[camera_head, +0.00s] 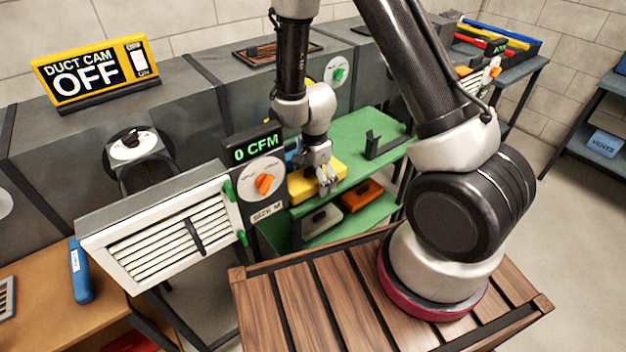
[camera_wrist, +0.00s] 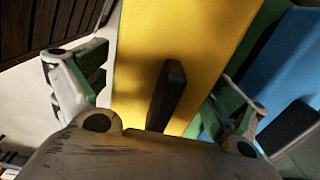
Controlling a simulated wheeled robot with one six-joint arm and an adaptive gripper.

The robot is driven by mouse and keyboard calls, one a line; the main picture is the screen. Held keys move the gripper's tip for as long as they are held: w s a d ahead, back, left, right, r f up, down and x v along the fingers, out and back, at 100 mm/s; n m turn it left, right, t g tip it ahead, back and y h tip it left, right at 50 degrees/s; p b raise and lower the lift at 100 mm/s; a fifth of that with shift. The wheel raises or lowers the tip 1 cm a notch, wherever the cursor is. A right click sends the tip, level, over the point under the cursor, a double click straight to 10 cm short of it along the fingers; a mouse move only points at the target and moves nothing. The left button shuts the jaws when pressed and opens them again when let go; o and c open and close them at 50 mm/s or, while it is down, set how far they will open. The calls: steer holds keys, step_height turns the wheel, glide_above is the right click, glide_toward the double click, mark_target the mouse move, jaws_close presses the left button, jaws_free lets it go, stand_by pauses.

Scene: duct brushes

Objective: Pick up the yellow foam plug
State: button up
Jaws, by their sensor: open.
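The yellow foam plug (camera_head: 303,187) lies on the upper shelf of a green rack, under my gripper. In the wrist view the plug (camera_wrist: 195,40) is a broad yellow slab with a dark upright handle (camera_wrist: 166,95). My gripper (camera_head: 326,183) points down at the plug and is open. In the wrist view the fingers of my gripper (camera_wrist: 168,88) stand apart on either side of the handle, with nothing gripped. The exact height of the fingertips over the plug is hard to tell.
A blue block (camera_wrist: 285,65) lies close beside the plug. The green rack (camera_head: 362,136) has a dark bracket (camera_head: 385,142) on top and orange (camera_head: 362,192) and grey (camera_head: 322,218) plugs below. A white vent grille (camera_head: 160,240) and a 0 CFM box (camera_head: 256,148) stand left of the rack.

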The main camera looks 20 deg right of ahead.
steer(key=c, duration=1.1)
step_height(320, 180, up, 14)
steer(key=shift+r, duration=0.1)
stand_by(0.4)
